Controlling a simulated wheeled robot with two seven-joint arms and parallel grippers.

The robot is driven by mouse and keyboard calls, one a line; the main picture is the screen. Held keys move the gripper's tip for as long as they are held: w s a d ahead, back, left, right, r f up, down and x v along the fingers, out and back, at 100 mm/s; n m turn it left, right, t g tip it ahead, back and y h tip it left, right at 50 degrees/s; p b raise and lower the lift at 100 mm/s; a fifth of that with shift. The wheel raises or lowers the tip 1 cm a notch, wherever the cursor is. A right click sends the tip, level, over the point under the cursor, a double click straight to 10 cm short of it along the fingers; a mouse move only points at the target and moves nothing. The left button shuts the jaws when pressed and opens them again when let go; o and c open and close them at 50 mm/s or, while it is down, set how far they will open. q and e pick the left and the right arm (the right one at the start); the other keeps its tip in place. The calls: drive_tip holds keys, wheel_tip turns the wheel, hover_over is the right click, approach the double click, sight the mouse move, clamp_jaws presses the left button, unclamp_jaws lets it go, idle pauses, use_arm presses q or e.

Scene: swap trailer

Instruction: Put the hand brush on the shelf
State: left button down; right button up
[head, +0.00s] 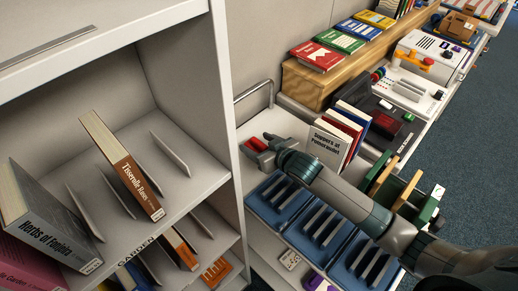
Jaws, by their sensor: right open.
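No hand brush can be made out with certainty. A small red object (256,144) lies on the white cart top, at the tips of my right gripper (262,147); its shape is partly hidden by the dark fingers. The right gripper is open, with its fingers close around or beside the red object; I cannot tell whether they touch it. The shelf unit (228,110) stands at the left, with upright dividers and some free slots. My left gripper is out of view.
A brown book (130,175) and a dark book (40,220) lean on the upper shelf. Blue slotted trays (320,228) lie under my right arm. A row of upright books (335,140) stands beside the gripper. A wire handle (255,90) rises behind it.

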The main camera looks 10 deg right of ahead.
sight(258, 143)
drive_tip(key=shift+c, duration=0.6)
drive_tip(key=c, duration=1.2)
drive_tip(key=shift+r, duration=0.1)
drive_tip(key=shift+r, duration=0.15)
drive_tip(key=shift+c, duration=1.3)
wheel_tip(258, 143, up, 10)
drive_tip(key=shift+f+b, duration=0.2)
drive_tip(key=shift+b, duration=0.55)
